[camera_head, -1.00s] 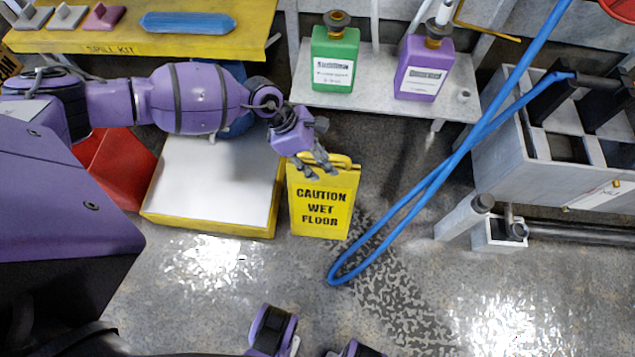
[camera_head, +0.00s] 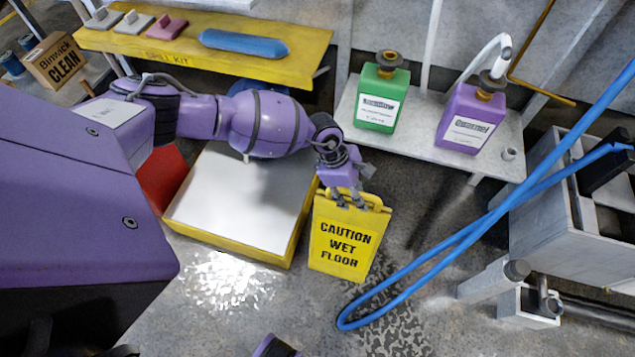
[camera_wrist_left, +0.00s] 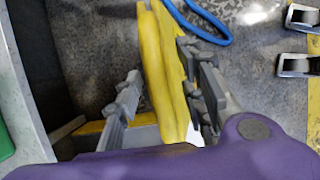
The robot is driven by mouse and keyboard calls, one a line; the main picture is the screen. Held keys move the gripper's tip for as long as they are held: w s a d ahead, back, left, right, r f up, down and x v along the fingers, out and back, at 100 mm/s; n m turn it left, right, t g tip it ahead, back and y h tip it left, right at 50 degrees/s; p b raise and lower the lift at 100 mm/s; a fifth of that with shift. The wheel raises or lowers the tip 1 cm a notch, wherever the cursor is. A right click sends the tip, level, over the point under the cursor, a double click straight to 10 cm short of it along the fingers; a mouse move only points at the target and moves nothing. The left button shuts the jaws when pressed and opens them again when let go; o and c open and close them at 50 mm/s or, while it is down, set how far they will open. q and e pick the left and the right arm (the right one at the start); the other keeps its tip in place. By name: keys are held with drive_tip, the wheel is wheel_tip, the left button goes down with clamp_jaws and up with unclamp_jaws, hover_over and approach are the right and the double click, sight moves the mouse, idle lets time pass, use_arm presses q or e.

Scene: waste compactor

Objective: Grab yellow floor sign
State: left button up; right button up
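The yellow floor sign (camera_head: 343,247), marked CAUTION WET FLOOR, stands on the floor beside a white-topped yellow platform. My left gripper (camera_head: 356,200) is at its top edge, with the fingers pointing down. In the left wrist view the sign's yellow top (camera_wrist_left: 163,75) lies between the two grey fingers of this gripper (camera_wrist_left: 160,95). The fingers are apart. A gap shows between the sign and the left finger, while the right finger is close against or touching the sign. My right gripper is not in view.
The platform (camera_head: 236,242) is just left of the sign. A blue hose (camera_head: 440,255) loops over the floor to its right. A shelf (camera_head: 350,112) behind holds a green jug (camera_head: 382,95) and a purple jug (camera_head: 468,120). Open floor lies in front.

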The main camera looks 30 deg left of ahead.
use_arm(q)
drive_tip(key=shift+w+d+r, duration=0.1)
drive_tip(key=shift+w+r, duration=0.1)
clamp_jaws()
drive_tip(key=shift+w+r, duration=0.1)
